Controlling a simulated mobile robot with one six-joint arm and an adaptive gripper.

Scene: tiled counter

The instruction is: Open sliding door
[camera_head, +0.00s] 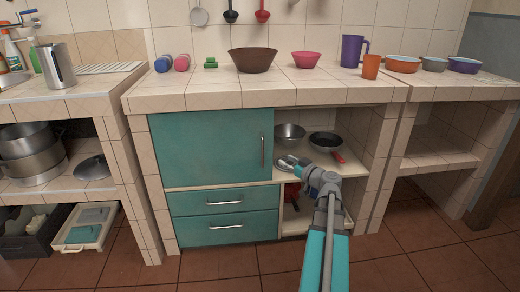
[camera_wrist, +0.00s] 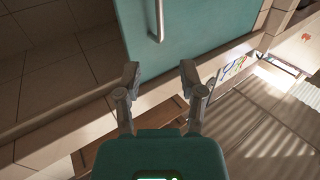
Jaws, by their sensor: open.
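The teal sliding door (camera_head: 205,146) covers the left part of the cabinet under the counter, and the right part is uncovered. Its vertical metal handle (camera_head: 262,150) is near the door's right edge. The door (camera_wrist: 205,35) and handle (camera_wrist: 159,22) also show in the wrist view, cut off at the top. My gripper (camera_head: 290,161) is in front of the uncovered part, right of the handle and a little lower. In the wrist view my gripper (camera_wrist: 160,72) is open and empty, its fingertips apart from the handle, which lies beyond the gap between them.
A metal bowl (camera_head: 290,134) and a dark pan with a red handle (camera_head: 325,141) stand on the shelf in the uncovered part. Two teal drawers (camera_head: 224,200) are below the door. Bowls and cups stand on the tiled counter (camera_head: 290,90). The floor in front is clear.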

